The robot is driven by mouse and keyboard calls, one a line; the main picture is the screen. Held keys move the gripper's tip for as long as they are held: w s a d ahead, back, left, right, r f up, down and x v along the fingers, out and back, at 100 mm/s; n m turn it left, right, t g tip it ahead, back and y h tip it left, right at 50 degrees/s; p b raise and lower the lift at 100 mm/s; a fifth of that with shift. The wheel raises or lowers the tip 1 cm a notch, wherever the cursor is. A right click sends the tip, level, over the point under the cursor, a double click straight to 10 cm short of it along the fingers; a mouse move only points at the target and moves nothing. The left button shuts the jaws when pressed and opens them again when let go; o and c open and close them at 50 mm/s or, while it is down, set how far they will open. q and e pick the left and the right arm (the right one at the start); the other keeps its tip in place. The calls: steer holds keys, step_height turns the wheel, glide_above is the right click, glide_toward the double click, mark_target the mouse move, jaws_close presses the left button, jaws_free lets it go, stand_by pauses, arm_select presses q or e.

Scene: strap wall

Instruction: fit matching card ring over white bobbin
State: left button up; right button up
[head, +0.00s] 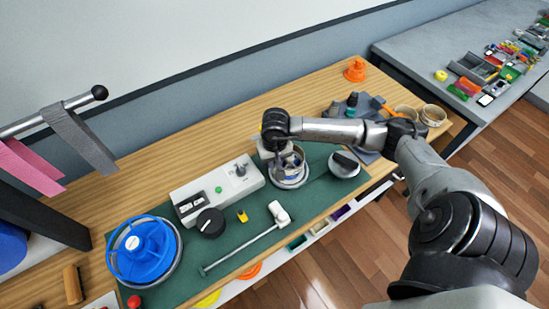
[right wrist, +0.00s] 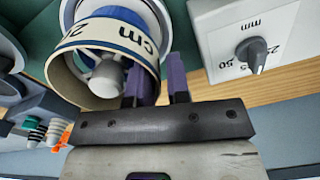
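A cream card ring (right wrist: 72,75) with a blue stripe, a "cm" mark and a partly hidden number shows in the right wrist view. My right gripper (right wrist: 160,82) has its purple fingers on either side of the ring's wall and appears closed on it. The white bobbin (right wrist: 106,78) shows through the ring's opening, with a pale round rim behind. The ring looks tilted; I cannot tell how far it sits over the bobbin. In the head view my right gripper (head: 284,152) is above the round white base (head: 292,183) and partly hides the ring. My left gripper is not in view.
A white box with a dial (head: 218,190) stands left of the gripper. A blue reel (head: 145,252) is at the mat's left end. A round grey-white piece (head: 344,164) is close on the right. Other cream rings (head: 433,115) stand at the bench's right end.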

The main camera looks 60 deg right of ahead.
steer(key=shift+o, duration=1.2)
steer(key=shift+s+f, duration=0.25)
steer(key=shift+f, duration=0.65)
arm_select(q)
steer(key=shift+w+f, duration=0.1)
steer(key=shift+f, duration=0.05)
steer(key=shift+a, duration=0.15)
arm_select(e)
steer(key=shift+r+g, duration=0.1)
steer(key=shift+g, duration=0.2)
steer(key=shift+r, duration=0.25)
steer(key=r, duration=0.4)
steer(key=shift+s+d+r, duration=0.15)
steer(key=shift+s+r, duration=0.05)
steer(key=shift+s, duration=0.15)
arm_select(q)
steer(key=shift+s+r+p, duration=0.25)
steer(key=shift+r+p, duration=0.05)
steer(key=shift+p, duration=0.05)
arm_select(e)
step_height(320, 180, up, 10)
steer(key=w, duration=0.1)
steer(key=shift+a+r, duration=0.2)
steer(key=shift+r, duration=0.05)
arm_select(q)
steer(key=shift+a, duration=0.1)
